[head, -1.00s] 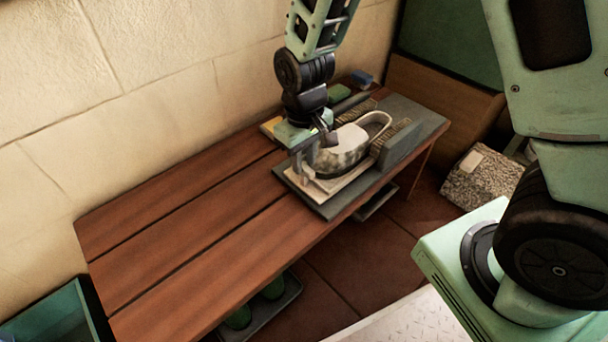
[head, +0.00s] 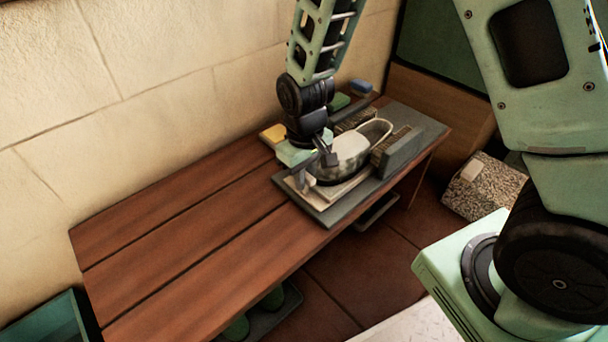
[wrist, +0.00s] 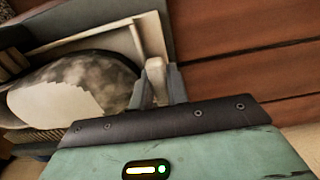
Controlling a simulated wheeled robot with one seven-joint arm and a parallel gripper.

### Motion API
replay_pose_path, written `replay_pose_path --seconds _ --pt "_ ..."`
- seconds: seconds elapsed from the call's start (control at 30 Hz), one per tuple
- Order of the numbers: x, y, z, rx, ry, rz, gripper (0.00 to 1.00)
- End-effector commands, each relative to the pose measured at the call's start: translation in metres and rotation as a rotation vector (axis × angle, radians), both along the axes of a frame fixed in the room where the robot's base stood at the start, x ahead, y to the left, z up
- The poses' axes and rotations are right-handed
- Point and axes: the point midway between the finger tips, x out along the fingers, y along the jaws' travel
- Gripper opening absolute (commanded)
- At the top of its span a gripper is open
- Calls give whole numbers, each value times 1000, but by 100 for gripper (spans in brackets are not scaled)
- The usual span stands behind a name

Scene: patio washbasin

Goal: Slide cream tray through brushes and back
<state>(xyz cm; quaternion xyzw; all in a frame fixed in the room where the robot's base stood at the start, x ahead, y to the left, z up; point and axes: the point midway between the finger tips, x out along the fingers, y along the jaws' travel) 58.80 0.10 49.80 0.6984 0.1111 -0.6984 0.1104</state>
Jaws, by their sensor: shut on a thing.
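The cream tray (head: 343,192) lies flat on a grey base board (head: 323,216) at the bench's far end. A clog-like shoe (head: 334,174), pale on top and mottled dark on its side, rests on the tray with its strap loop toward the brushes. Bristle brushes flank the lane, one on the right (head: 393,146) and one on the wall side (head: 356,119). My gripper (head: 311,184) is at the tray's near end. In the wrist view it is shut on the tray's upright cream grip (wrist: 156,72). My gripper hides part of the tray and shoe in the head view.
The near part of the wooden bench (head: 190,240) is clear. A yellow block (head: 273,133), a green item (head: 338,101) and a blue item (head: 361,87) lie along the wall side. A speckled block (head: 486,187) stands on the floor beyond the bench.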

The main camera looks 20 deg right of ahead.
Motion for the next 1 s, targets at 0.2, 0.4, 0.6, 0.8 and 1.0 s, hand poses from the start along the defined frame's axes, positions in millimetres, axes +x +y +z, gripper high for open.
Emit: replay_pose_path --seconds 0.2,0.4,0.6,0.8,1.0 --pt "9 -30 3 -3 2 -7 0" --pt "23 -72 4 -2 2 -9 0" --pt "36 -111 3 -1 1 -7 0" --pt "45 -140 2 -1 1 -5 0" --pt "49 -152 1 -2 -1 -1 0"
